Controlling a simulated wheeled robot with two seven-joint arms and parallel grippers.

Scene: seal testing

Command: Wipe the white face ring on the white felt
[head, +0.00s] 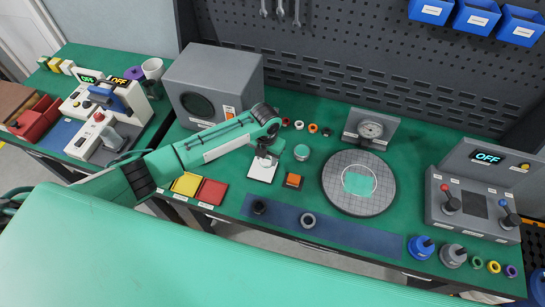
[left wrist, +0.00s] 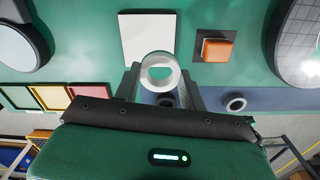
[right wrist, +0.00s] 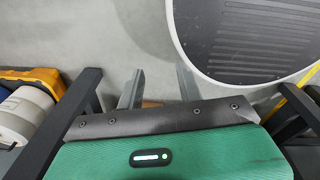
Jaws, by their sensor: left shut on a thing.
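My left gripper (head: 264,151) is shut on the white face ring (left wrist: 160,57), whose open centre shows between the fingertips in the left wrist view. The white felt (head: 261,173) is a pale square pad on the green bench. It also shows in the left wrist view (left wrist: 147,35), where the ring overlaps its lower edge. In the head view the gripper is over the far edge of the felt. I cannot tell whether the ring touches the felt. My right gripper (right wrist: 158,86) shows only in the right wrist view, with its fingers apart and nothing between them, away from the bench.
An orange block on a dark base (head: 293,181) stands just right of the felt. Yellow (head: 186,184) and red (head: 211,192) trays lie to its left. A round gridded plate (head: 385,198) is further right. A blue mat (head: 343,235) with dark rings runs along the front.

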